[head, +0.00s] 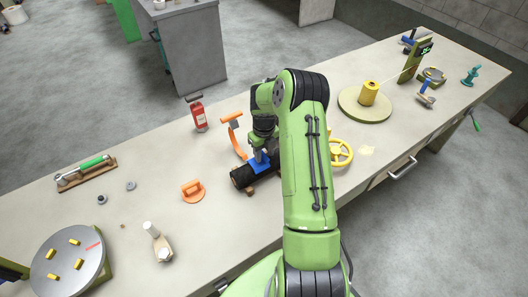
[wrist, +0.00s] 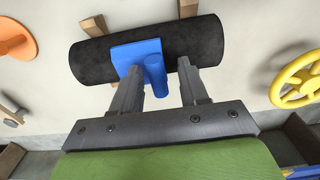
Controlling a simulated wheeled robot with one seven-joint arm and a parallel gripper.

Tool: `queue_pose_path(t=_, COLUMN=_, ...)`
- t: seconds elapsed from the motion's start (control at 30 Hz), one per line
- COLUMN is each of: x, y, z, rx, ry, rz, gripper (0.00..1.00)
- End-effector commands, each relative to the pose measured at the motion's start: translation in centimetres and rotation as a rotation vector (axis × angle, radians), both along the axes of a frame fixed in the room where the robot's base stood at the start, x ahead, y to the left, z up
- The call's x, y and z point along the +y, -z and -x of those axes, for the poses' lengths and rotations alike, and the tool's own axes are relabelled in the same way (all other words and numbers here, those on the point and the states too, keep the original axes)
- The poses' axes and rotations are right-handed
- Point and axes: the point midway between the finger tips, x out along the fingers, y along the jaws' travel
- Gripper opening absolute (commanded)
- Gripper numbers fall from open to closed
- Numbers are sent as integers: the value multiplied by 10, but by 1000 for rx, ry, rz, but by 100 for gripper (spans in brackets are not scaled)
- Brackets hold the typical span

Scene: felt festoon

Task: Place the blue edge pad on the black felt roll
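The black felt roll (head: 240,177) lies on its side on the workbench. It spans the upper middle of the wrist view (wrist: 95,62). The blue edge pad (head: 260,163) rests against the roll's surface; in the wrist view it is a flat blue plate (wrist: 128,53) with a round upright grip (wrist: 155,75). My gripper (wrist: 160,72) is open above the roll, with one finger on each side of the pad's grip. A gap shows between the right finger and the grip; the left finger overlaps the plate in view. In the head view my arm partly hides the roll and gripper (head: 264,152).
Wooden blocks (wrist: 97,24) show beside the roll. A red extinguisher (head: 198,114) stands farther back. Bare bench lies between them.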

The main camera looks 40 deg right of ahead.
Motion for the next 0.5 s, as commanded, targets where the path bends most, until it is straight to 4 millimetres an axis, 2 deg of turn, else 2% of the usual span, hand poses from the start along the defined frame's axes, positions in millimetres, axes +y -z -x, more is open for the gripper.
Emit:
queue_pose_path(t=0.27, x=0, y=-4, z=0, rx=-1, ry=-1, rz=0, gripper=44)
queue_pose_path(t=0.37, x=-1, y=-18, z=-2, rx=-6, ry=-1, rz=3, gripper=44)
queue_pose_path(t=0.5, x=-1, y=-55, z=-2, rx=-7, ry=-1, rz=4, gripper=44)
